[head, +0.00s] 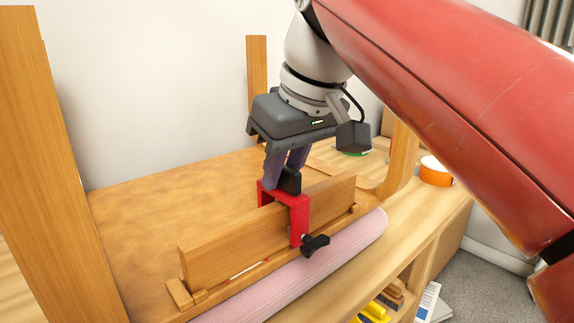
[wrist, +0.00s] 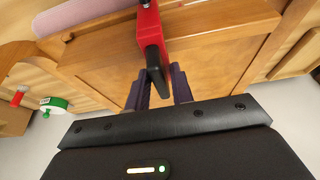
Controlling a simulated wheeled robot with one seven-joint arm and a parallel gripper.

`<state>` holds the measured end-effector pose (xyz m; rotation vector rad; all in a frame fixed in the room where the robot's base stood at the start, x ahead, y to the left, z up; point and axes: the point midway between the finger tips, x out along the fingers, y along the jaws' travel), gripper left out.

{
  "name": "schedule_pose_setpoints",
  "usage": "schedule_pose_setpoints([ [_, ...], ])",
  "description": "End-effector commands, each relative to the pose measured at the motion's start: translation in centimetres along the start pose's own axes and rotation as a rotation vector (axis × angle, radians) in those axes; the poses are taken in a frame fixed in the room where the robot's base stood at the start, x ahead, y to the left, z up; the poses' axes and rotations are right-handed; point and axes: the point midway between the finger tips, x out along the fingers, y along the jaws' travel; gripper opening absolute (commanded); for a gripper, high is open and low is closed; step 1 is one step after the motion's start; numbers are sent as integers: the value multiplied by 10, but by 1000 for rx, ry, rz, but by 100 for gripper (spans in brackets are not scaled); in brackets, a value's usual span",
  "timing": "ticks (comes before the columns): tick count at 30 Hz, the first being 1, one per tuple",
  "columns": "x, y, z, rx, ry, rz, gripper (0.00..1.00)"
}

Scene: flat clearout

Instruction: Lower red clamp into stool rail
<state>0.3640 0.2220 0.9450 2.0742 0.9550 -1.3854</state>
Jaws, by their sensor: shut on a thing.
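The red clamp (head: 299,218) straddles the top edge of the upright wooden stool rail (head: 225,250), one leg down the near face with a black screw knob (head: 315,244). Whether its bridge touches the rail's top edge cannot be told. The far leg is mostly hidden by the rail. My gripper (head: 283,184) points down above the rail, shut on the clamp's black upper block. In the wrist view the clamp (wrist: 150,28) and its black block show at the fingers (wrist: 158,82), over the rail (wrist: 215,38).
A pink roll (head: 340,248) lies along the near side of the rail. Wooden posts stand at the left (head: 45,150) and behind (head: 257,63). An orange tape roll (head: 435,171) sits at the right. Yellow items (head: 374,310) lie below the near edge.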

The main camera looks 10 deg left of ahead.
Motion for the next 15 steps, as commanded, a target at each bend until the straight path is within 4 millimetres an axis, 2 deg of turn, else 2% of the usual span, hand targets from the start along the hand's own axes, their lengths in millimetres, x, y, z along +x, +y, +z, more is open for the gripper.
schedule_pose_setpoints([
  [9,3,0,1,0,0,0,0],
  [10,3,0,1,0,0,0,27],
  [15,4,0,1,0,0,0,49],
])
